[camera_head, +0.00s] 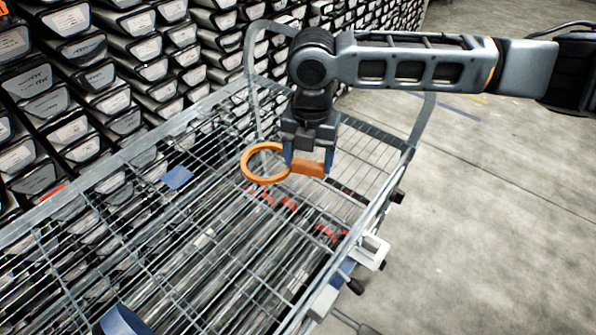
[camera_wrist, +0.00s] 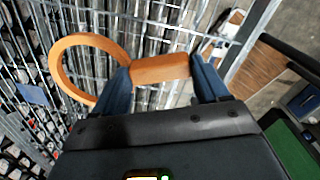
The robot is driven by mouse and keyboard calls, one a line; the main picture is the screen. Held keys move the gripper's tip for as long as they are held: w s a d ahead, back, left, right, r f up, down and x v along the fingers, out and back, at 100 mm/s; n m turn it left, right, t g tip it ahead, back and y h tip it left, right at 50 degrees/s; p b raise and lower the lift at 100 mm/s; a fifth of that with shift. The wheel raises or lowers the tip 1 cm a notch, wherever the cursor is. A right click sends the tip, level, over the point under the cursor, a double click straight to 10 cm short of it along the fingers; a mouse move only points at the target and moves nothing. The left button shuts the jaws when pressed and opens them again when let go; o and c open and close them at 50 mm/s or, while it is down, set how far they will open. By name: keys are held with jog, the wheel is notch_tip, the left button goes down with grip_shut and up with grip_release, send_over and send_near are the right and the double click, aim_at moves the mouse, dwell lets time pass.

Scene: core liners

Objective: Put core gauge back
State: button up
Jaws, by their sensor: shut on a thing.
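The core gauge (camera_head: 262,148) is an orange ring with a short flat handle. My gripper (camera_head: 309,163) is shut on its handle and holds it above the wire top of a metal cart (camera_head: 127,152). The ring sticks out to the left of the fingers and is empty. In the wrist view, the gauge (camera_wrist: 88,41) shows its ring at the upper left, and its handle lies between the two blue fingertips of my gripper (camera_wrist: 160,72). I cannot tell the exact height above the mesh.
A blue flat piece (camera_head: 176,177) lies on the mesh, and a blue round thing (camera_head: 122,321) is at the near edge. Long tubes with red ends lie below the mesh. A white holder (camera_head: 371,252) is on the cart's right side. Racks of labelled trays (camera_head: 75,50) stand behind; floor is clear at right.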

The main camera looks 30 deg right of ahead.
jog(key=shift+w+a+f, duration=0.25)
jog(key=shift+a+f, duration=0.4)
jog(key=shift+a, duration=0.3)
jog(key=shift+f+p, duration=0.4)
jog(key=shift+f, duration=1.55)
jog(key=o, duration=1.1)
notch_tip(320, 180, up, 12)
jog(key=shift+r+b, duration=0.1)
jog(key=shift+b, duration=0.6)
